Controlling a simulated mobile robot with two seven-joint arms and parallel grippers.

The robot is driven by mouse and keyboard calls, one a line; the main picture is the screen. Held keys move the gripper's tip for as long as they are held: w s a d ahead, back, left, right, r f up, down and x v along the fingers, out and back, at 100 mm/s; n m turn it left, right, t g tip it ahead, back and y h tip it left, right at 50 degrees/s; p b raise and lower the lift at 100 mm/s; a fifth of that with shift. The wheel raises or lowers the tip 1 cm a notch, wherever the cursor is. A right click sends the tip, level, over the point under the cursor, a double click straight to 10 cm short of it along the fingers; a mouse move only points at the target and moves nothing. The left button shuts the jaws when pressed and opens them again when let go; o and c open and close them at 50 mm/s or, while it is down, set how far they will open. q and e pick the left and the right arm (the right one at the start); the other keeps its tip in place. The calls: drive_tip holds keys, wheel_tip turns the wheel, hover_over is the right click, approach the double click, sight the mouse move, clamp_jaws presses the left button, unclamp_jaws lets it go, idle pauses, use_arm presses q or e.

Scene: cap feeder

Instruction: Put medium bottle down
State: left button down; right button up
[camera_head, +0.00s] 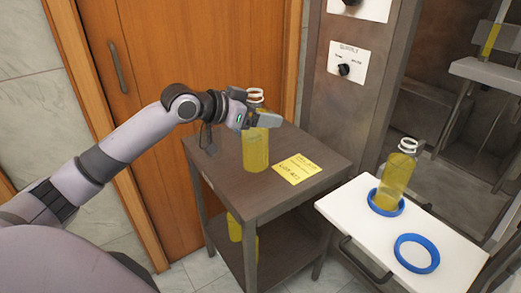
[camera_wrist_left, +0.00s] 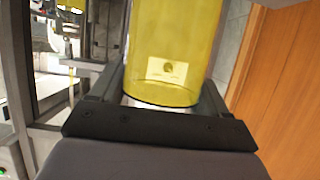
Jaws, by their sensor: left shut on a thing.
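A clear bottle filled with yellow liquid (camera_head: 256,150), with a white ring at its neck, is upright over the dark side table (camera_head: 226,183). My left gripper (camera_head: 262,120) is shut on its upper part. Whether its base touches the tabletop is hard to tell. My right gripper is not in view.
A yellow note (camera_head: 297,168) lies on the tabletop beside the bottle. Yellow bottles (camera_head: 235,228) stand on the lower shelf.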

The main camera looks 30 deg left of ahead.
sight(260, 148)
use_arm(q)
wheel_tip(260, 148, down, 9)
drive_tip(key=shift+f+b, duration=0.1)
drive_tip(key=shift+b, duration=0.25)
drive_tip(key=shift+f, duration=0.15)
unclamp_jaws()
